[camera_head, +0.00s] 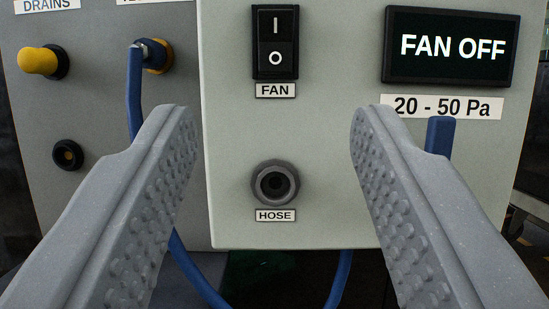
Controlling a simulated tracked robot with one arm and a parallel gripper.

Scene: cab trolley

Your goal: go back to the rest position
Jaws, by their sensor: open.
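My gripper (273,135) is open and empty, with its two grey studded fingers wide apart in the foreground. Between them, on a pale panel box (325,150), is a dark round port (275,184) labelled HOSE. Above it is a black rocker switch (276,42) labelled FAN. A display (451,47) at the upper right reads FAN OFF, with a 20 - 50 Pa label (440,106) below it. I cannot tell how far the fingertips are from the panel.
A blue hose (135,95) is plugged into a fitting on the grey panel (95,105) at left and loops below the box. A blue hose end (440,135) shows behind the right finger. A yellow plug (38,60) and an open dark port (67,155) are at left.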

